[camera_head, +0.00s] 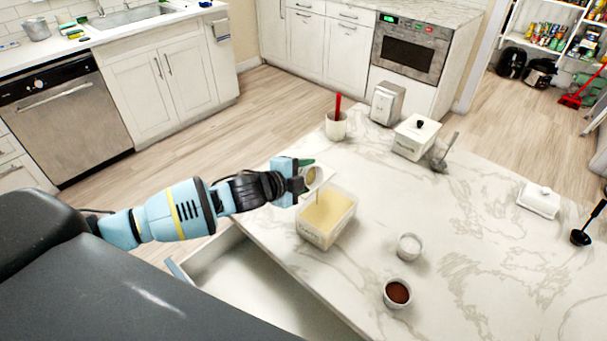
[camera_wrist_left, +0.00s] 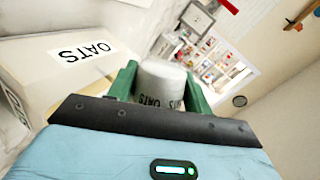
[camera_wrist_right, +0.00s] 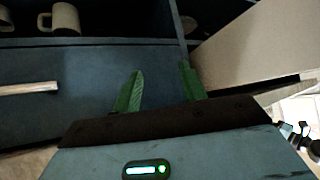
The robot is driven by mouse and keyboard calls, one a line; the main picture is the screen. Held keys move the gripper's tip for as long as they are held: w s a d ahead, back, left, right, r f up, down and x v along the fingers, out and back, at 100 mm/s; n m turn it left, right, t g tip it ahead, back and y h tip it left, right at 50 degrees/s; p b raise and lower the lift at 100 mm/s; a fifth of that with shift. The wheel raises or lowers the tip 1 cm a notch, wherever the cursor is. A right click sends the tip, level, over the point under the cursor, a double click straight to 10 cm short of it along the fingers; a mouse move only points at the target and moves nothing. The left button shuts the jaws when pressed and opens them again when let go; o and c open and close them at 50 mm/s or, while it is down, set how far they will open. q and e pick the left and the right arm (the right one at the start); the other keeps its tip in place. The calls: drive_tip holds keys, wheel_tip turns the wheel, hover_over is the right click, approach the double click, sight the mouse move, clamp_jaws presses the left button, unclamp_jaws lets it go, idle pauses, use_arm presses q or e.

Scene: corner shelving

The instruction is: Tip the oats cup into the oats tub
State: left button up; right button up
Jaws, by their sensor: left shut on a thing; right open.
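The oats tub (camera_head: 313,236) is a clear-walled, pale box on the marble counter, with pale yellow oats inside. My left gripper (camera_head: 304,172) is shut on the small white oats cup (camera_head: 314,178), whose "OATS" lettering shows in the left wrist view (camera_wrist_left: 160,82). The cup is tilted on its side above the tub's back edge, mouth towards it. A thin pale streak runs from the cup down to the oats. My right gripper (camera_wrist_right: 160,85) is open and empty, in front of dark shelving.
Two small bowls, one white-filled (camera_head: 409,246) and one brown-filled (camera_head: 397,293), stand right of the tub. A lidded white container (camera_head: 415,138), a scoop (camera_head: 441,158) and a white cup with a red stick (camera_head: 336,125) stand behind. An open drawer (camera_head: 245,280) lies below the counter.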

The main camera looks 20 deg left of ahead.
use_arm(q)
drive_tip(key=shift+s+d+m+t+y+p, duration=0.1)
drive_tip(key=shift+d+m+t+y+p, duration=0.2)
drive_tip(key=shift+m, duration=0.3)
drive_tip(key=shift+s+d+m+t+y+p, duration=0.1)
drive_tip(key=shift+m+y+p, duration=0.1)
drive_tip(key=shift+m+y, duration=0.3)
drive_tip(key=shift+d+f+m+t, duration=0.15)
drive_tip(key=shift+d+m+t, duration=0.15)
drive_tip(key=shift+m, duration=0.4)
drive_tip(key=shift+s+r+m+y, duration=0.1)
drive_tip(key=shift+r+m+y, duration=0.1)
drive_tip(key=shift+m+y, duration=0.25)
use_arm(e)
drive_tip(key=shift+w+d+r, duration=0.15)
drive_tip(key=shift+w+r, duration=0.55)
